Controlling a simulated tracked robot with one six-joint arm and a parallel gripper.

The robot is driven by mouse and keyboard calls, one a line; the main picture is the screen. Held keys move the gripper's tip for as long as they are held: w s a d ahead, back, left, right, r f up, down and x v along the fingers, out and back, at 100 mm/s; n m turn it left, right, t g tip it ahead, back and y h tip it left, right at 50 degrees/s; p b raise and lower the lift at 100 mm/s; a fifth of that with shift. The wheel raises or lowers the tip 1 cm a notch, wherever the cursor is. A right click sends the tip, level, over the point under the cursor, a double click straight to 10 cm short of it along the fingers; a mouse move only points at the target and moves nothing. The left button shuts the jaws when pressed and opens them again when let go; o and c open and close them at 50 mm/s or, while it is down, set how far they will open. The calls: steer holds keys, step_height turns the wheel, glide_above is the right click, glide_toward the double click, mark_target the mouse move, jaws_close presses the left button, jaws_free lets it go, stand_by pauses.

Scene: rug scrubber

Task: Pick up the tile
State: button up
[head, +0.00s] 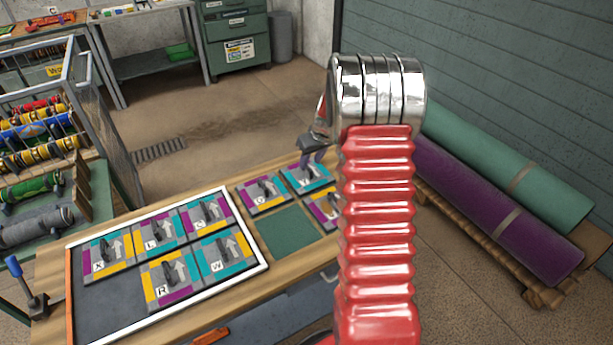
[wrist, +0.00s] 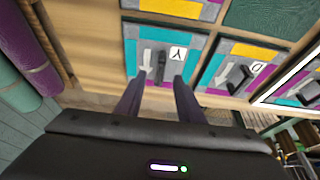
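The tile marked Y (wrist: 175,53) lies on the wooden bench, with teal and grey patches, a white arrow and a dark upright handle (wrist: 160,62) in its middle. In the head view the Y tile (head: 307,177) is partly covered by my arm and gripper. My gripper (wrist: 159,78) is open over its near edge in the wrist view. The dark fingertips are apart, one on each side of the handle's line; I cannot tell whether they touch it. A tile marked D (wrist: 240,73) lies beside it, also in the head view (head: 265,192).
A white-rimmed tray (head: 262,262) holds several lettered tiles. A bare green square (head: 285,232) lies near the Y tile, beside another tile (head: 324,207) partly hidden by my arm. Rolled rugs (head: 497,210) lie right; a roller rack (head: 35,150) stands left.

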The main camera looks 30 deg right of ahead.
mark_target(308, 167)
steer(key=shift+x, duration=1.7)
steer(key=shift+c, duration=0.3)
jaws_close()
